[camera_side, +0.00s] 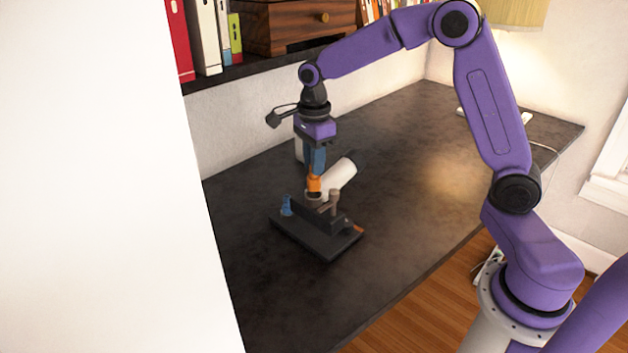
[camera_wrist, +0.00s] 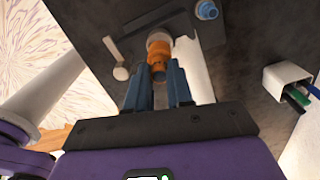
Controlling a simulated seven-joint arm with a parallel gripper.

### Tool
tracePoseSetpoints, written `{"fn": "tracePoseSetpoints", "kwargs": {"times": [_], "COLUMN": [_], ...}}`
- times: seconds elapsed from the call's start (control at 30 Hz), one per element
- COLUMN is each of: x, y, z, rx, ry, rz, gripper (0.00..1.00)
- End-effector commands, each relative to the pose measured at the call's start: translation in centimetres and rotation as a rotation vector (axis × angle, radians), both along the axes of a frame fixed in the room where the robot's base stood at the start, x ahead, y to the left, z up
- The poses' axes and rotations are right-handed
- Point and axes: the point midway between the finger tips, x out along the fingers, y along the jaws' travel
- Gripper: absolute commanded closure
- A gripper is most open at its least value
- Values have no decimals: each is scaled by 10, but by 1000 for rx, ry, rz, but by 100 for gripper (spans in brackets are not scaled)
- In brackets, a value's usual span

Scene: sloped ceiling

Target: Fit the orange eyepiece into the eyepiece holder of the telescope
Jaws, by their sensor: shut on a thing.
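The orange eyepiece (camera_side: 314,184) is upright between the blue fingertips of my gripper (camera_side: 316,172), which is shut on it. In the wrist view the eyepiece (camera_wrist: 159,54) lies between the ends of my gripper's fingers (camera_wrist: 159,72). The telescope has a white tube (camera_side: 338,177) and stands on a black base (camera_side: 312,238). Its pale round eyepiece holder (camera_side: 313,197) is directly below the eyepiece, and it shows beyond it in the wrist view (camera_wrist: 159,37). I cannot tell whether the eyepiece is inside the holder or just above it.
A tan knob (camera_side: 334,196) stands close beside the holder. A small blue piece (camera_side: 286,206) is at the base's left side. A white pen cup (camera_wrist: 286,76) shows at the right in the wrist view. The dark desk (camera_side: 420,165) is clear toward the right.

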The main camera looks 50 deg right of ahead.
Motion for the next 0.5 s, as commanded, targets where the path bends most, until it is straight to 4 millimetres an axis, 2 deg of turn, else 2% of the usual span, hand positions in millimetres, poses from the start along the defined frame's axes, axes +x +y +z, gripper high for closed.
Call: {"fn": "tracePoseSetpoints", "kwargs": {"times": [0.3, 0.5], "x": [-1, 0], "y": [0, 0], "z": [-38, -41], "rx": [-1, 1], "ry": [1, -1], "rz": [0, 0], "gripper": [100, 100]}}
